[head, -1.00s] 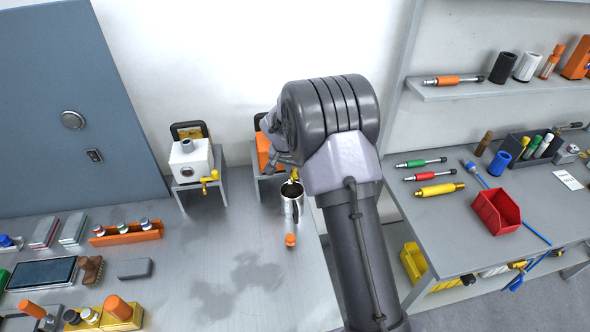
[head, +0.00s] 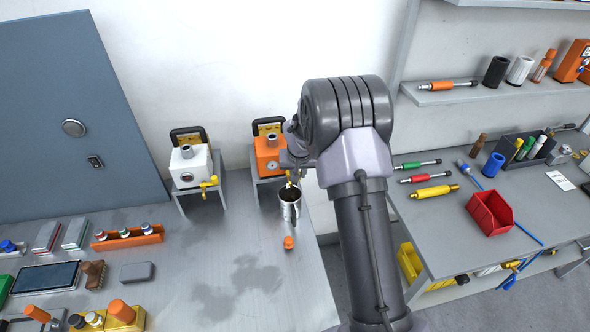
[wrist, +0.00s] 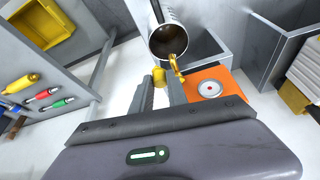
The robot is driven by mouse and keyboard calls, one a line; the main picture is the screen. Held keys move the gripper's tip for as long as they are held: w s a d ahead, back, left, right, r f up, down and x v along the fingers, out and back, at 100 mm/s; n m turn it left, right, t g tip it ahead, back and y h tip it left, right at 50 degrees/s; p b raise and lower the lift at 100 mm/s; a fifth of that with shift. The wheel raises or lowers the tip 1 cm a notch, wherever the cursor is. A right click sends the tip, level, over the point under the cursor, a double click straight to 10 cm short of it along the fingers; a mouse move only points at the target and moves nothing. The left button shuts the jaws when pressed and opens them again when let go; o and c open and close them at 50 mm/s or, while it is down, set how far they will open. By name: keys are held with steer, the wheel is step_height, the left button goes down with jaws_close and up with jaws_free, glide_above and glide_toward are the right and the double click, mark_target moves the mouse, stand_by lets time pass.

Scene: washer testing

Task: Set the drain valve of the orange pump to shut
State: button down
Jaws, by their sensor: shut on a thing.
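The orange pump (head: 266,155) sits on a grey stand against the wall; my arm hides part of its right side. It also shows upside down in the wrist view (wrist: 222,80), with a round dial. Its yellow drain valve (wrist: 177,65) has a curved spout above the mouth of a metal cup (head: 290,210). My gripper (wrist: 160,79) is shut on the valve's yellow handle, which shows between the fingertips. In the head view my wrist covers most of the fingers. The exact angle of the handle is hard to tell.
A white pump (head: 187,168) with its own yellow valve (head: 209,185) stands to the left. A small orange-capped item (head: 289,242) lies in front of the cup. A side bench to the right holds a red bin (head: 490,212) and tools. The front middle of the table is clear.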

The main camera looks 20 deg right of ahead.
steer(key=n, duration=0.1)
steer(key=d+n+y, duration=0.1)
steer(key=shift+w+d+n+b, duration=0.1)
steer(key=shift+w+n+b, duration=0.25)
steer(key=shift+n, duration=0.05)
steer(key=shift+w+d+n+y+b, duration=0.3)
steer(key=shift+w+n+y+b, duration=0.25)
steer(key=shift+n, duration=0.7)
steer(key=shift+w+d+n+y+b, duration=0.25)
steer(key=shift+n+y+b, duration=0.2)
steer(key=shift+n+b, duration=0.6)
steer(key=shift+w+d+n+y+b, duration=0.3)
steer(key=shift+w+n+y+b, duration=0.15)
steer(key=shift+n, duration=1.05)
steer(key=shift+s+g, duration=0.1)
steer(key=shift+g, duration=0.2)
steer(key=c, duration=1.3)
jaws_free()
